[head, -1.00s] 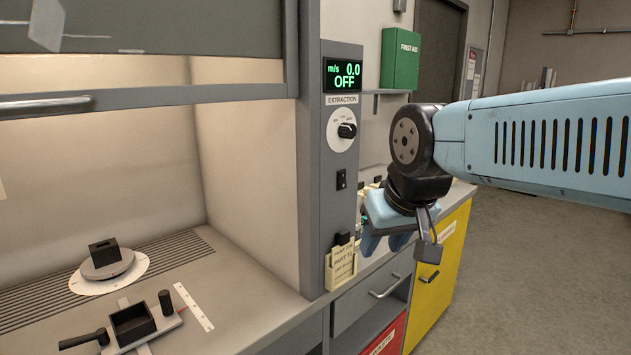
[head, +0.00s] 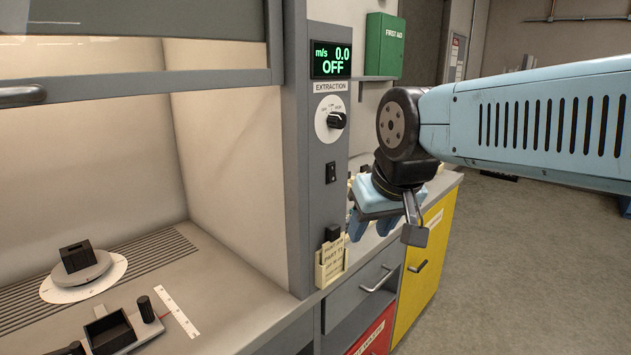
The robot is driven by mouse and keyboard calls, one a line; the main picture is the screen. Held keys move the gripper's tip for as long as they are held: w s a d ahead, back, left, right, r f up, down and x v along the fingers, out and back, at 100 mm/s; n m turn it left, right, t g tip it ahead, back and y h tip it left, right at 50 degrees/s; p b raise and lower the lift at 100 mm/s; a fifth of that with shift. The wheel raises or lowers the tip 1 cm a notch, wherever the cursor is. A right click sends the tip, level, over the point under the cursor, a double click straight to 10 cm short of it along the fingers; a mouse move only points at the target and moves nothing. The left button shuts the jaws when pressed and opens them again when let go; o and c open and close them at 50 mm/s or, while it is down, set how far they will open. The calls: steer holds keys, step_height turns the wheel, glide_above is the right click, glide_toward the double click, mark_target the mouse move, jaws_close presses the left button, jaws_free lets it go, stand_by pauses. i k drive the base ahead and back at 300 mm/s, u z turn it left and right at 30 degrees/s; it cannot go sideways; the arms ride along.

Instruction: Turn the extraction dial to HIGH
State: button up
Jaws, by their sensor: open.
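The extraction dial (head: 336,121) is a black knob on a round white plate, on the grey right-hand post of the fume cupboard. Its pointer is to the right; I cannot read the small marks around it. The display (head: 331,60) above it reads m/s 0.0 and OFF in green. My gripper (head: 372,230) hangs fingers down, to the right of and below the dial, apart from it. Its blue fingers are spread and nothing shows between them; the far side is partly hidden.
A black rocker switch (head: 331,172) sits below the dial. Card holder (head: 331,262) hangs low on the post. The fume cupboard's sash handle (head: 22,96) is at left. A first aid box (head: 384,45) is on the wall behind. Free space lies in front of the post.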

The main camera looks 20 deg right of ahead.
mark_target(337, 120)
steer(key=k, duration=1)
steer(key=u, duration=0.45)
steer(key=i, duration=0.7)
steer(key=z, duration=0.1)
